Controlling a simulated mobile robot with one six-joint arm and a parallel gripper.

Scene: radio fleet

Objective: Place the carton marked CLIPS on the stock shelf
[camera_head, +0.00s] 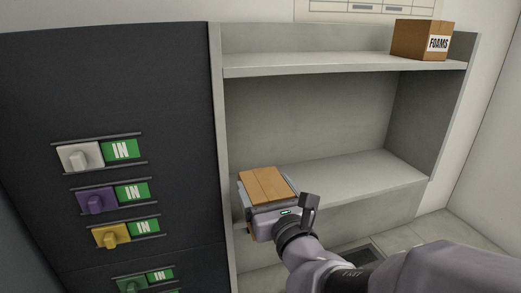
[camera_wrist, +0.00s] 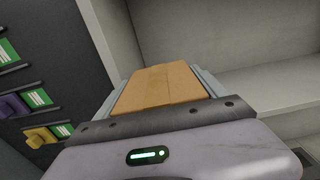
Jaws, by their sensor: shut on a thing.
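My gripper (camera_head: 265,200) is shut on a brown cardboard carton (camera_head: 266,184). The carton also shows between the jaws in the wrist view (camera_wrist: 162,86). Only its plain taped top is visible, so I cannot read any label on it. The stock shelf (camera_head: 340,62) is a grey open unit with an upper board and a lower board (camera_head: 370,178). The carton is in front of the lower board's left end, close to the left upright (camera_head: 218,120). I cannot tell whether it touches the board. The lower board's visible part is empty.
A carton marked FOAMS (camera_head: 422,40) stands at the right end of the upper board. A dark panel (camera_head: 110,80) with coloured knobs and green IN signs stands directly left of the shelf. A white wall (camera_head: 490,150) is at the right.

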